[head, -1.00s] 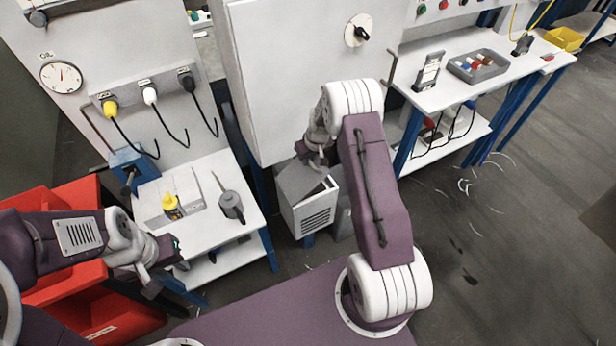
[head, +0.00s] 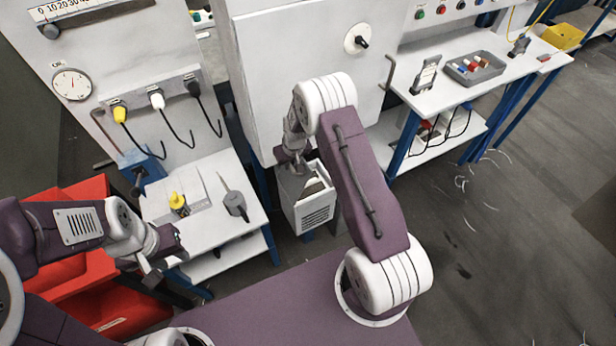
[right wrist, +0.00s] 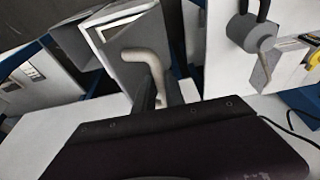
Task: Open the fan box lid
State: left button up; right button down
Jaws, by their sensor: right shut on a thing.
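My right gripper (head: 290,158) is at the box's far left top. It is shut on what seems to be the lid's handle; my wrist partly hides the hold. My left gripper (head: 166,256) is open and empty, left of the small bench.
The small white bench (head: 212,232) holds a yellow-topped item (head: 177,203) and a grey tool (head: 235,203). Red bins (head: 75,280) stand at the left. The tall cabinet (head: 290,75) rises behind the box. Open floor (head: 490,240) lies to the right.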

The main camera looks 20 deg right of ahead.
jog(key=shift+w+r, duration=0.1)
jog(key=shift+a+r, duration=0.15)
jog(key=shift+a, duration=0.2)
jog(key=a+p, duration=0.1)
jog(key=a, duration=0.5)
jog(key=shift+s+f+p, duration=0.2)
jog(key=shift+s+p, duration=0.1)
jog(key=c, duration=1.1)
grip_release()
jog(key=s+r, duration=0.1)
jog(key=s, duration=0.1)
jog(key=s+r, duration=0.1)
jog(key=s, duration=0.1)
jog(key=s+r+b, duration=0.1)
jog(key=s+r, duration=0.1)
jog(key=shift+d, duration=0.25)
